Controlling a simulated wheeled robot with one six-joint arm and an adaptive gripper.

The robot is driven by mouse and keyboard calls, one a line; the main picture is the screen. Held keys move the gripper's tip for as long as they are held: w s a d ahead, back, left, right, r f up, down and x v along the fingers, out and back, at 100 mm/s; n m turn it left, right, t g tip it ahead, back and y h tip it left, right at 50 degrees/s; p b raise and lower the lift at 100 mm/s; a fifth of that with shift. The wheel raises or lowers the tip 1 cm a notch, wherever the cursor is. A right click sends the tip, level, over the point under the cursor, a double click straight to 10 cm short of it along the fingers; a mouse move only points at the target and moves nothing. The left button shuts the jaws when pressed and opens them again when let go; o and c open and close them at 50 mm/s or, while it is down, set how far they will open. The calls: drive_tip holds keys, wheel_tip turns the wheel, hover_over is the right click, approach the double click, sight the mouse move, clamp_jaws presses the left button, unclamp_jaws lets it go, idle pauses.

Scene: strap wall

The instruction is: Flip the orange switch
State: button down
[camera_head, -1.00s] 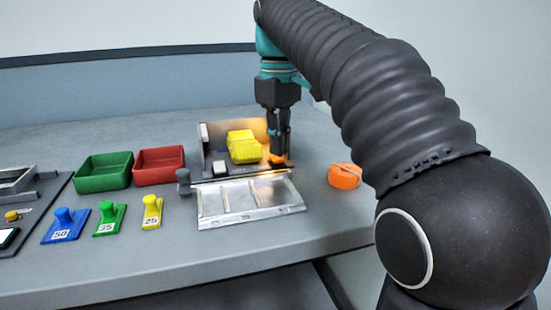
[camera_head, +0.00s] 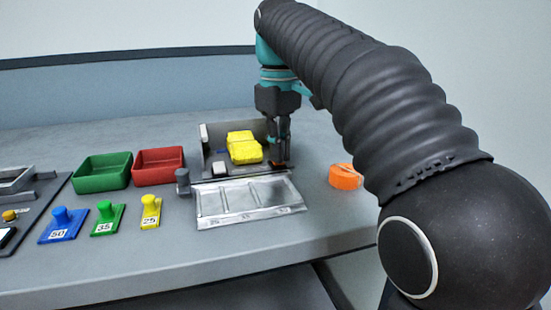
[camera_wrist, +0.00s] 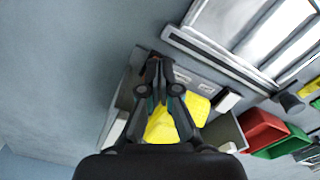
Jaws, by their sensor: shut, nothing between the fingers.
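The orange switch (camera_head: 277,163) is at the right front of the open grey box (camera_head: 207,140), small and dim, and mostly hidden by my fingers. My gripper (camera_head: 281,157) points down into the box's right side, with its fingertips at the switch; I cannot tell whether they touch it. The wrist view shows the gripper (camera_wrist: 160,66) with its fingertips together and nothing between them. A yellow block (camera_head: 244,147) lies in the box left of my gripper. It also shows behind the fingers in the wrist view (camera_wrist: 197,107). A white switch (camera_head: 220,169) sits at the box's left front.
A clear-panelled lid (camera_head: 250,213) lies flat before the box, with a grey knob (camera_head: 184,182) at its left. Red (camera_head: 159,167) and green (camera_head: 102,172) trays stand left. Blue, green and yellow knobbed plates lie in front. An orange roll (camera_head: 345,177) lies right.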

drive_tip(key=shift+r+p, duration=2.3)
drive_tip(key=shift+r, duration=1.6)
